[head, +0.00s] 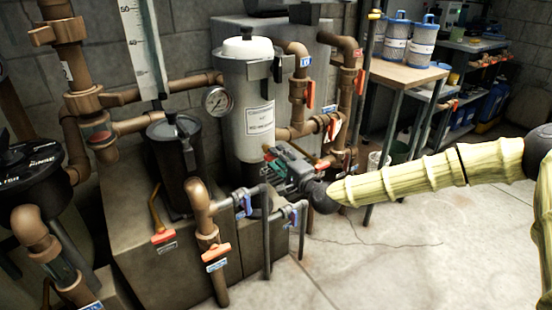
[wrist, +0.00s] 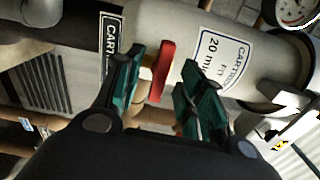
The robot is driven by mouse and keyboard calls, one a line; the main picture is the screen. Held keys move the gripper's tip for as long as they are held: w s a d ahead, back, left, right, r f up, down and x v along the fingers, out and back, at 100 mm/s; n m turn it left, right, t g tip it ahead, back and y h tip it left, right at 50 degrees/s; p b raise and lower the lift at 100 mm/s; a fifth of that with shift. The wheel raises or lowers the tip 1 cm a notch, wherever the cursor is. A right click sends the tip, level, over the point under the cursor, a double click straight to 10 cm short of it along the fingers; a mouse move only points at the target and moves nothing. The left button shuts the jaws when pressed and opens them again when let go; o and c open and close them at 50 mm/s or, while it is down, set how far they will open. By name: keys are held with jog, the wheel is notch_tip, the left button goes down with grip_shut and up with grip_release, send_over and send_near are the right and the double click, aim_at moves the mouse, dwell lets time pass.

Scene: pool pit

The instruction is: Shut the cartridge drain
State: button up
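The cartridge housing (head: 248,100) is a tall pale cylinder with a white cap, a label and a gauge. In the wrist view the housing (wrist: 180,25) lies sideways across the top. A red valve handle (wrist: 162,70) shows against its lower end, beside a black-edged tag (wrist: 112,42) reading "CART…", the rest hidden. My gripper (wrist: 164,72) is open, its green fingers on either side of the red handle, with gaps visible; I cannot tell whether either touches it. In the head view my gripper (head: 280,163) is at the housing's base and hides most of the drain.
Brown pipes with orange-red handles (head: 310,94) stand right of the housing. A dark canister (head: 178,165) is at its left. Two grey pipes with blue-tagged valves (head: 242,203) stand close below my gripper. The floor (head: 400,250) at right is clear.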

jog(key=v, duration=0.7)
dwell(0.3)
dwell(1.2)
